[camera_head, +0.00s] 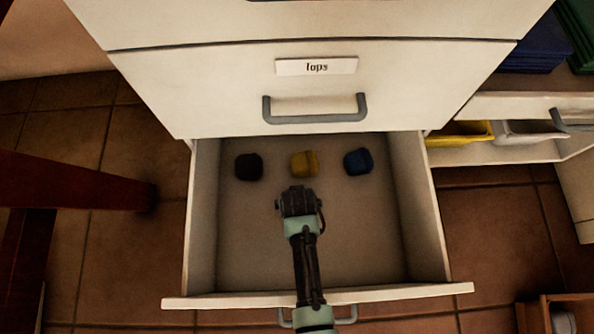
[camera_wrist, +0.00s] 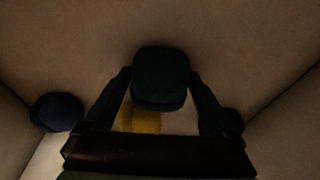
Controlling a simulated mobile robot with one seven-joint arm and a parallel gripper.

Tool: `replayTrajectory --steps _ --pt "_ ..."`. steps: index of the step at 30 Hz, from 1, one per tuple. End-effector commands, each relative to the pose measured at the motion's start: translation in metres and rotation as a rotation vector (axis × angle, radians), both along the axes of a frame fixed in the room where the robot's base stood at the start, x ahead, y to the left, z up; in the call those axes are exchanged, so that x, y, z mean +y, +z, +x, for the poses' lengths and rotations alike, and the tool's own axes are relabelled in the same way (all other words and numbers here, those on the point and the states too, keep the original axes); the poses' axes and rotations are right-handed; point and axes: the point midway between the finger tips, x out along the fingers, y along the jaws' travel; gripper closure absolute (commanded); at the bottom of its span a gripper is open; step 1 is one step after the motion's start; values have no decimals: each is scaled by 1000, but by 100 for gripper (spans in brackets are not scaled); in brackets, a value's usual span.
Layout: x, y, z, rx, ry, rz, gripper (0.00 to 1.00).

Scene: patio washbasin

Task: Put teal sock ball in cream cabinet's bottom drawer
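The cream cabinet's bottom drawer (camera_head: 425,210) is pulled far out below the drawer labelled "Tops". My gripper (camera_head: 299,200) is over the inside of this open drawer, in front of the yellow ball. In the wrist view, the dark teal sock ball (camera_wrist: 160,78) sits between the two fingers of my gripper (camera_wrist: 160,76), which appear to touch it on both sides. My gripper hides the teal ball in the head view. I cannot tell whether the ball touches the drawer floor.
A black ball (camera_head: 249,166), a yellow ball (camera_head: 304,164) and a blue ball (camera_head: 358,161) lie in a row near the drawer's back. Bare drawer floor lies on both sides of my arm. The closed "Tops" drawer (camera_head: 220,90) is above. A brown wooden piece (camera_head: 70,180) stands at left.

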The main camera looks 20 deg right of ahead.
Motion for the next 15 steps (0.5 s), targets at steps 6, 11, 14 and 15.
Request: replayTrajectory --steps 6,11,14,15 --pt "0 0 0 0 0 0 0" --pt "0 7 0 -1 0 0 0" --pt "1 19 -3 -1 0 0 0" --pt "1 25 -5 0 0 0 0"
